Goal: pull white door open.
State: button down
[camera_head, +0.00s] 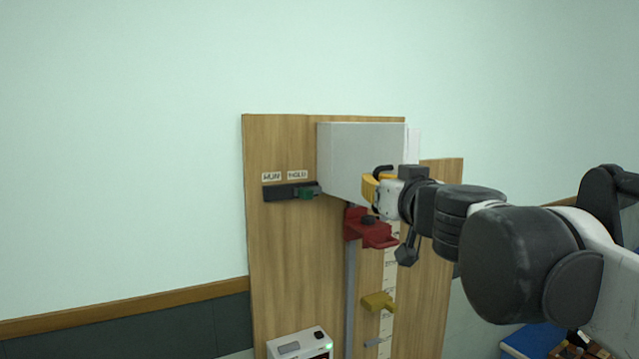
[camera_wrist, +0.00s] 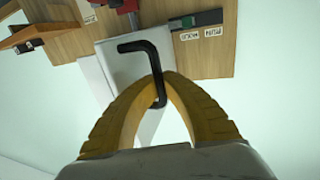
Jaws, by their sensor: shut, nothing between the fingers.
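The white door (camera_wrist: 125,68) shows in the wrist view as a pale panel in front of my fingers. Its black bent handle (camera_wrist: 138,46) runs down to the fingertips. In the head view a thin white panel (camera_head: 414,144), likely the door, shows at the right edge of the grey box (camera_head: 358,155). The handle (camera_head: 382,169) shows there just above my gripper (camera_head: 371,188). My gripper's yellow fingers (camera_wrist: 160,80) are shut, with the tips at the handle's lower leg. I cannot tell whether they touch it. Most of the door's front is hidden in the head view.
The box is mounted on a wooden board (camera_head: 280,230). A black slider rail with a green knob (camera_head: 306,193) is left of the box. A red bracket (camera_head: 366,229) and a yellow block (camera_head: 378,301) are below. A white device (camera_head: 300,345) stands at the bottom.

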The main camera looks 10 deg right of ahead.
jog(key=c, duration=2.2)
grip_release()
jog(key=shift+s+f, duration=0.1)
jog(key=shift+f, duration=0.05)
jog(key=o, duration=0.7)
jog(key=shift+s, duration=0.25)
jog(key=shift+c, duration=0.2)
jog(key=shift+o, duration=0.2)
jog(key=shift+s+r, duration=0.3)
jog(key=shift+s, duration=0.15)
jog(key=shift+w+f, duration=0.1)
jog(key=shift+w, duration=0.3)
jog(key=s, duration=1.2)
jog(key=shift+s, duration=0.25)
